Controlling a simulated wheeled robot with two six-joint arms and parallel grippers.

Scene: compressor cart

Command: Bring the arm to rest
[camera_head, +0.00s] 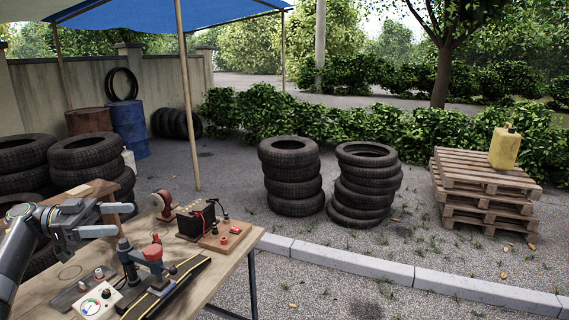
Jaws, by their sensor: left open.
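My left gripper (117,219) is at the lower left in the head view, over the wooden workbench (222,269). Its two fingers point right and are apart, with nothing seen between them. My left arm comes in from the left edge, bent, behind the gripper. My right gripper does not show.
Tire stacks (291,176), a canopy pole (187,100) and pallets (486,186) stand beyond.

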